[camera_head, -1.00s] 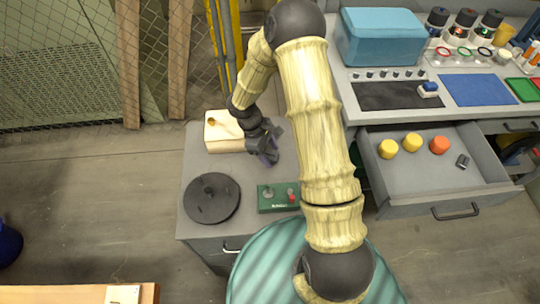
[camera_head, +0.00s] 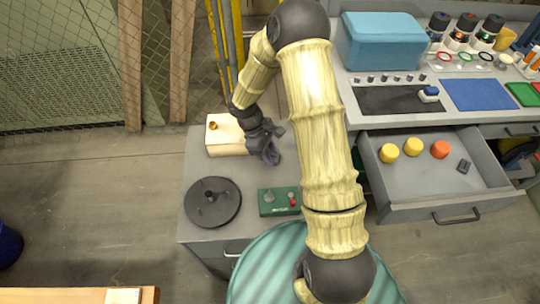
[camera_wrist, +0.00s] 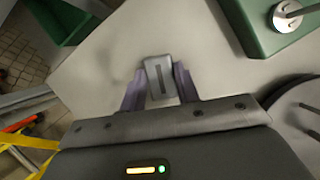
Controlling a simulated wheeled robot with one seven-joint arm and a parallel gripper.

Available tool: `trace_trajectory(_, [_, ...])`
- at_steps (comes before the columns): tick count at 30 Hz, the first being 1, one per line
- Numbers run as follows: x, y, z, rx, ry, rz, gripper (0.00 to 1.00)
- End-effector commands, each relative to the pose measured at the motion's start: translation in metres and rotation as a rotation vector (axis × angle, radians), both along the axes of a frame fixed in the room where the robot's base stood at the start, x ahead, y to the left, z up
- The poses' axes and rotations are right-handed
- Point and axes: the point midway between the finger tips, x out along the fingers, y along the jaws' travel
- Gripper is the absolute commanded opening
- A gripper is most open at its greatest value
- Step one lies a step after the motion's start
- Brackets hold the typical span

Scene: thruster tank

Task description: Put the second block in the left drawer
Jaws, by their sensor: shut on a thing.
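My gripper (camera_wrist: 160,86) is shut on a small grey block (camera_wrist: 161,70) with a dark slot in its face, seen between the two purple-grey fingers in the wrist view. In the head view my gripper (camera_head: 271,154) is over the small grey cabinet top, right of the cream box. The held block cannot be made out there. The open drawer (camera_head: 405,186) under the workbench stands to the right. Another small dark grey block (camera_head: 463,166) lies at its right side, with two yellow pieces (camera_head: 412,145) and an orange piece (camera_head: 440,149) toward its back.
The cabinet top (camera_head: 247,180) also carries a cream box (camera_head: 226,137), a round dark disc (camera_head: 212,203) and a green control box (camera_head: 280,201). A blue case (camera_head: 382,42) stands on the bench above the drawer. The drawer's front half is clear.

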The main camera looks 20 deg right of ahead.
Motion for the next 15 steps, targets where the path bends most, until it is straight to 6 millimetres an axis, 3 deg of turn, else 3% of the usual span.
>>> trace_trajectory(9, [0.001,0.0,0.063,-0.001,-0.005,0.001,0.0])
trace_trajectory(15, [0.001,0.001,0.083,-0.001,-0.003,0.002,0.0])
